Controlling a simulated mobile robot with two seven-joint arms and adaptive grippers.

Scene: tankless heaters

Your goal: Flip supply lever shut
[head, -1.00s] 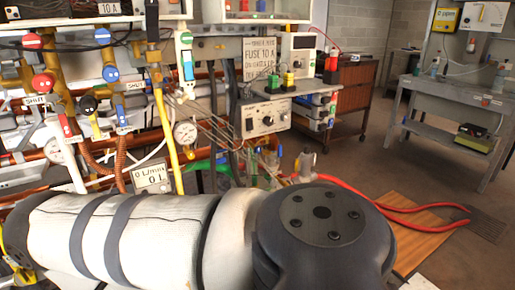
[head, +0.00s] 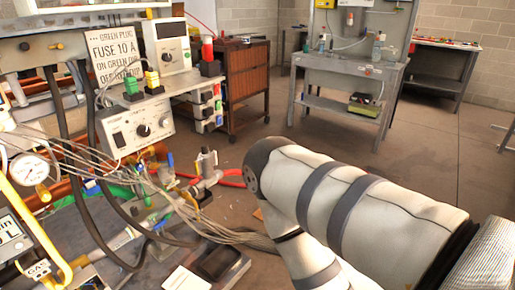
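I cannot make out a lever marked as the supply lever in the head view. A grey metal fitting (head: 206,165) stands upright at the lower left of centre, with small blue and green parts beside the cables; I cannot tell whether any is a lever. A yellow pipe (head: 38,232) bends down at the left edge, beside a round white gauge (head: 29,169). A white padded arm of mine crosses the lower right and hides the floor behind it. Neither of my grippers is in view.
A grey control box (head: 138,125) with knobs sits below a printed sign (head: 113,55). Grey cables (head: 235,236) spread across the lower left. A brown cabinet (head: 246,85) and a grey workbench (head: 350,75) stand further back. Open floor (head: 440,145) lies at the right.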

